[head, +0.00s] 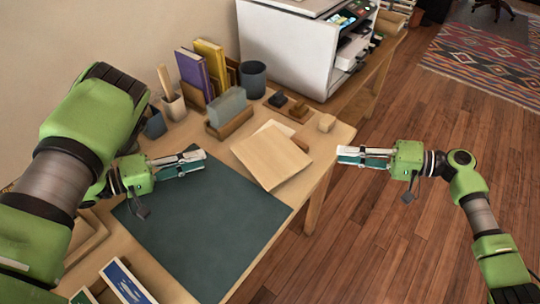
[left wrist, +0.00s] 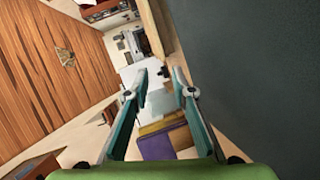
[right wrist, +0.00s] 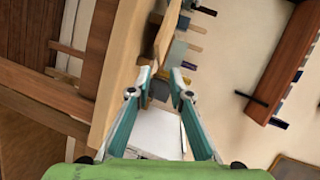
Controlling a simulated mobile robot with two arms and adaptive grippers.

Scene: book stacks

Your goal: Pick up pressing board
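The pressing board appears to be the flat, light wooden board (head: 270,157) at the right of the table, lying slightly askew over a pale sheet or board with its right edge near the table's edge. My left gripper (head: 203,159) is above the dark mat, to the left of the board, pointing toward it. Its fingers are apart and empty in the left wrist view (left wrist: 158,75). My right gripper (head: 340,155) is beyond the table's right edge, to the right of the board, pointing left. Its fingers are apart and empty in the right wrist view (right wrist: 163,74). Neither touches the board.
A dark green mat (head: 205,232) covers the table's front. A white printer (head: 290,50) stands behind. Floor is clear at right.

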